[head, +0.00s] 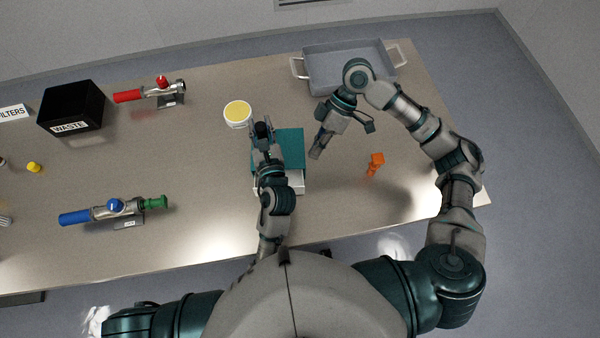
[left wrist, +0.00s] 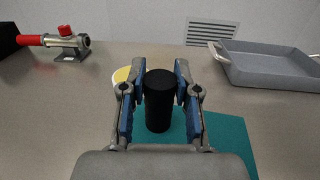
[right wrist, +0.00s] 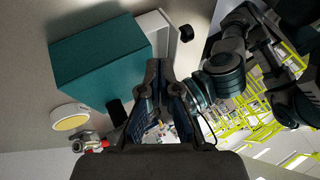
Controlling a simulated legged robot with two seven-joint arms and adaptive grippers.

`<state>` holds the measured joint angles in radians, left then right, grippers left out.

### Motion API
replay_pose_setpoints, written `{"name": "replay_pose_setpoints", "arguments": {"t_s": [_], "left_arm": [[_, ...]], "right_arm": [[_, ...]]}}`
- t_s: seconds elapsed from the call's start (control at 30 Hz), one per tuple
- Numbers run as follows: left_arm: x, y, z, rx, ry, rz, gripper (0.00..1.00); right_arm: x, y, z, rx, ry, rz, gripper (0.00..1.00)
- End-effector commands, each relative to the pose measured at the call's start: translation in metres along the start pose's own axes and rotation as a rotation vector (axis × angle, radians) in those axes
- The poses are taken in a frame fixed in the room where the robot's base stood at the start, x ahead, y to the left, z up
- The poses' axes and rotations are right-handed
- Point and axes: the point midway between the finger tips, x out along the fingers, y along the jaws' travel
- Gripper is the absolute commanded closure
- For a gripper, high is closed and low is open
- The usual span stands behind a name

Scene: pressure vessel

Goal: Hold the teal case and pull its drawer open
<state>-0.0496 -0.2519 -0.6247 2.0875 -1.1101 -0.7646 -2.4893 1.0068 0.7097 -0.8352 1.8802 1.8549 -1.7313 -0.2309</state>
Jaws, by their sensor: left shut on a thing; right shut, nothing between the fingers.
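The teal case (head: 291,145) sits on the table in front of me. Its white drawer (head: 296,182) sticks out on the side nearest me. In the right wrist view the teal case (right wrist: 100,62) shows the drawer (right wrist: 160,38) partly out, with a black knob (right wrist: 187,33) on its front. My left gripper (head: 262,130) is over the case, shut on a black upright handle (left wrist: 160,100), seen against the teal top in the left wrist view. My right gripper (head: 316,152) is shut and empty, right of the case and apart from it. My left arm hides part of the drawer.
A white tub with a yellow top (head: 238,113) stands just behind the case. A grey tray (head: 345,70) is at the back right. An orange piece (head: 376,160) lies to the right. The black waste bin (head: 72,108) and red and blue fittings (head: 115,211) are at left.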

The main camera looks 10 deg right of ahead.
Motion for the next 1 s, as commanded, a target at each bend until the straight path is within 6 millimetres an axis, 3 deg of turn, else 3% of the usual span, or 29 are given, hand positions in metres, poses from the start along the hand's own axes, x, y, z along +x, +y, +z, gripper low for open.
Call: {"name": "replay_pose_setpoints", "arguments": {"t_s": [0.13,0.23,0.7,1.0], "left_arm": [[0.000,0.000,-0.001,0.001,0.002,0.001,1.00],[0.000,-0.001,-0.001,0.002,0.002,0.001,1.00],[0.000,-0.002,-0.001,0.002,0.002,0.000,1.00],[0.000,-0.001,-0.001,0.002,0.001,0.001,1.00]], "right_arm": [[-0.008,-0.003,-0.013,-0.140,-0.051,-0.033,1.00],[-0.003,-0.004,-0.013,-0.169,-0.062,-0.042,1.00],[0.075,-0.006,-0.008,-0.168,-0.059,-0.042,1.00],[0.090,-0.007,-0.008,-0.167,-0.059,-0.039,1.00]]}}
